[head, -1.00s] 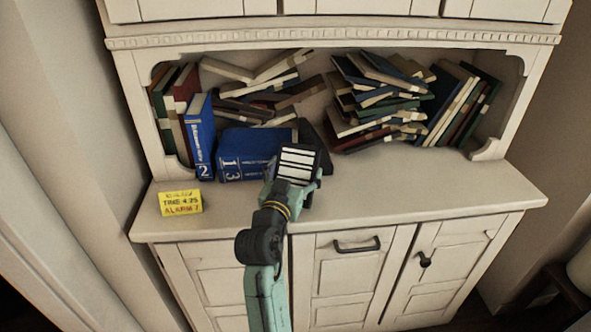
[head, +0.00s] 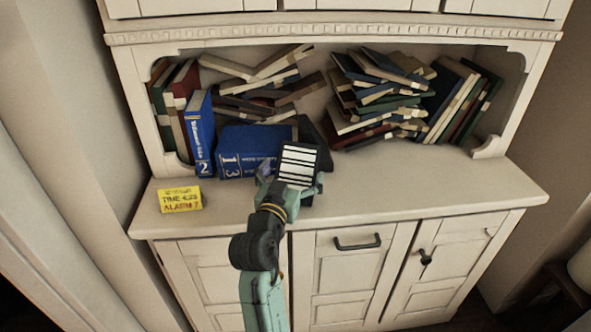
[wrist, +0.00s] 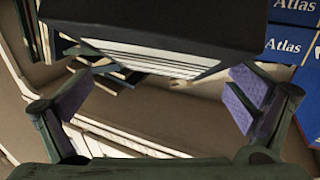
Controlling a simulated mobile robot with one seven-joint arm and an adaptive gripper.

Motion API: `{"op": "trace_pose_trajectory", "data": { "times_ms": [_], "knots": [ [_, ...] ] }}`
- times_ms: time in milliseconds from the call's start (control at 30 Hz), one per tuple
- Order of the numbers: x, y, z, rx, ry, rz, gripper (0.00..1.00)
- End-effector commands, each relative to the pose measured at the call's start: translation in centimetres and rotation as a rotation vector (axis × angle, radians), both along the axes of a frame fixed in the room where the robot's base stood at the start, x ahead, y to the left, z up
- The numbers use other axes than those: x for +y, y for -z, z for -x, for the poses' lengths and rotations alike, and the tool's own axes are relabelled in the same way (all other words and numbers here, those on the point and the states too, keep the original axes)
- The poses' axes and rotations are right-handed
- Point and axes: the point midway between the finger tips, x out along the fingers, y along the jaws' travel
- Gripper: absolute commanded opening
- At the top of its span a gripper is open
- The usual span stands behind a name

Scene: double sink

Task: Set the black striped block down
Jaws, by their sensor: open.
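The black striped block (head: 298,165) shows its white-striped face at the front of the blue volumes, just past my gripper. It also fills the top of the wrist view (wrist: 150,35), black with white stripes along its lower edge. My gripper (head: 291,184) is open, its fingers spread wide to either side of the block. In the wrist view my gripper (wrist: 160,98) has clear gaps between both purple-padded fingers and the block. The block's underside is hidden, so its contact with the cream counter (head: 400,187) cannot be seen.
Blue volumes (head: 240,167) lie left of the block, with an upright blue book (head: 199,135) beside them. Piled books (head: 375,100) fill the shelf behind. The right side of the counter is clear.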

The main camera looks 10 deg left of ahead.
Motion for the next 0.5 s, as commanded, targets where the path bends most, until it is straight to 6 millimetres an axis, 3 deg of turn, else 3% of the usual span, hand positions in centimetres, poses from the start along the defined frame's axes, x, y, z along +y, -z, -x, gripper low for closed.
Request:
{"op": "trace_pose_trajectory", "data": {
  "times_ms": [300,500],
  "knots": [
    [0.6,0.4,6.9,-0.001,-0.004,-0.001,1.00],
    [0.8,0.1,9.4,0.002,-0.002,0.001,1.00]
  ]
}}
